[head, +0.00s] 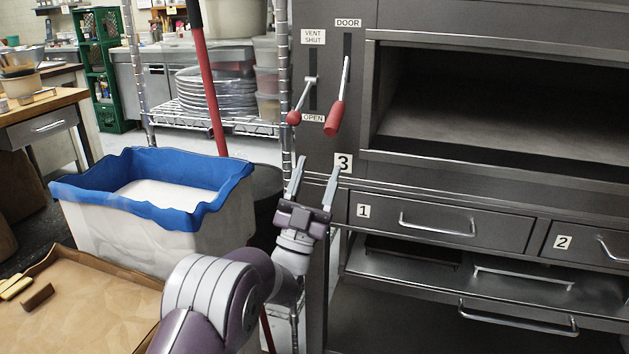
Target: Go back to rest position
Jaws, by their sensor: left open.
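My left gripper (314,182) is in the middle of the head view, its two fingers apart and pointing up, with nothing between them. It is in front of the oven's left panel, below two levers. The door lever (337,108) and the vent lever (297,106) both have red knobs. The fingertips show below the knobs in the picture and look apart from them. My right gripper is out of view.
The oven chamber (500,105) is open at the right, above drawers 1 (425,222) and 2 (590,245). A white bin with a blue liner (230,190) and a paper-lined tray (95,300) are at left. A red pole (208,80) stands behind the bin.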

